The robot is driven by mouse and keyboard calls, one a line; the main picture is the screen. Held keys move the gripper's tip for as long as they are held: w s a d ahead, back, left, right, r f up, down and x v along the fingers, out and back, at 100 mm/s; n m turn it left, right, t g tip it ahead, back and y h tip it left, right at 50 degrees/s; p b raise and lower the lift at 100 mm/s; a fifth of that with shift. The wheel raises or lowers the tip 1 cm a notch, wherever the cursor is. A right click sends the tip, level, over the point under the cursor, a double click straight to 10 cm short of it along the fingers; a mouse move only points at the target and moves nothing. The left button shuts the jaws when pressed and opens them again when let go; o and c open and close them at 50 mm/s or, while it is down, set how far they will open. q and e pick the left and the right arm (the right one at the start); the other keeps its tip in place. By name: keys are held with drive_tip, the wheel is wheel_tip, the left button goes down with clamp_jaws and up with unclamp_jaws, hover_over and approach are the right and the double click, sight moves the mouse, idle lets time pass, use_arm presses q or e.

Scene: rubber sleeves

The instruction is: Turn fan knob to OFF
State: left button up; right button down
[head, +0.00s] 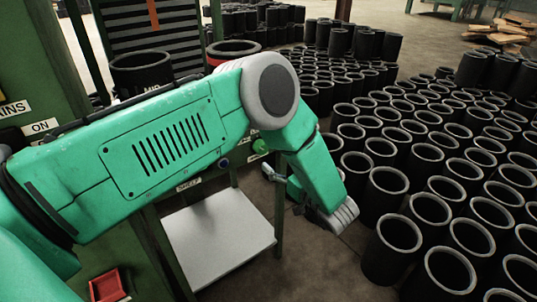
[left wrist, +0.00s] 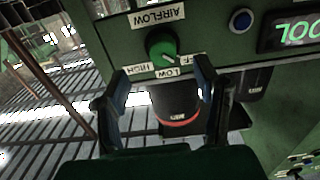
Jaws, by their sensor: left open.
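The fan knob (left wrist: 162,46) is a round green knob on a green panel, under an upside-down AIRFLOW label (left wrist: 157,15) in the left wrist view. HIGH, LOW and a partly hidden OFF label surround it. Its white pointer mark aims down and right, toward the LOW and OFF side; I cannot tell exactly which. The green knob also shows in the head view (head: 260,146), beside my left forearm. My left gripper (left wrist: 162,82) is open, its two dark fingers apart and empty, with the knob beyond and between them, apparently not touching. My right gripper is out of view.
A blue button (left wrist: 241,20) and a lit green display (left wrist: 298,31) sit beside the knob. A grey shelf (head: 220,238) is below the panel. Many black rubber sleeves (head: 430,208) stand on the floor at right. A red tray (head: 107,286) is at lower left.

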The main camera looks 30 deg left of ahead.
use_arm(q)
drive_tip(key=shift+v, duration=2.25)
